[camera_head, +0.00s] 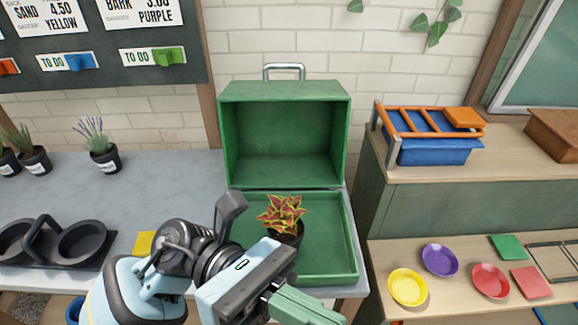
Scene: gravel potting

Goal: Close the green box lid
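The green box stands on the grey counter with its lid (285,104) open, tipped up and back against the wall side. A metal handle (284,69) is on top of the lid. The box's lower tray (337,245) lies flat and holds a dark pot with a red and yellow leafy plant (284,216). My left gripper (245,279) is over the front left part of the tray, close to the plant pot. It hides the tray's front left corner. Its finger opening is not clear from this angle. My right gripper is out of view.
A black two-ring holder (62,248) and potted plants (101,147) stand on the counter to the left. A yellow piece (144,243) lies near my arm. At right, a blue bin with an orange rack (436,147) and coloured saucers (439,260) sit on shelves.

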